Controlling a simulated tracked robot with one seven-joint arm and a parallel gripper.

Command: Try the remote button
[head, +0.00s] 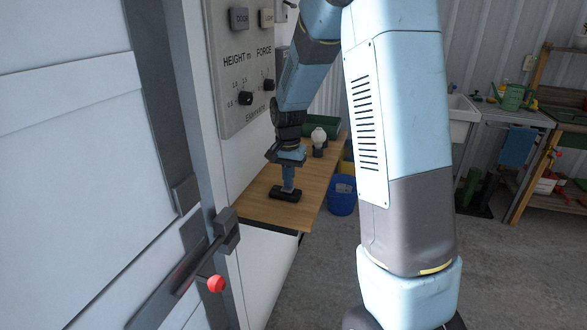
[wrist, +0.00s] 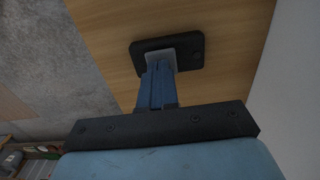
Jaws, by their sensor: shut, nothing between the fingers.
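A dark remote (head: 286,194) lies flat on the wooden shelf (head: 256,209). It also shows in the wrist view as a black rounded box (wrist: 190,47) on the wood. My gripper (head: 289,186) points down over the remote with its fingers shut and nothing held between them. In the wrist view the fingertips (wrist: 158,66) overlap the remote's left and middle part. They seem to touch its top or sit just above it; I cannot tell which. The button is hidden under or behind the fingertips.
A wall panel with knobs and buttons (head: 240,60) is at the left, near my arm. A lamp-like object (head: 318,137) stands behind on the shelf. A blue bucket (head: 342,196) is on the floor beside it.

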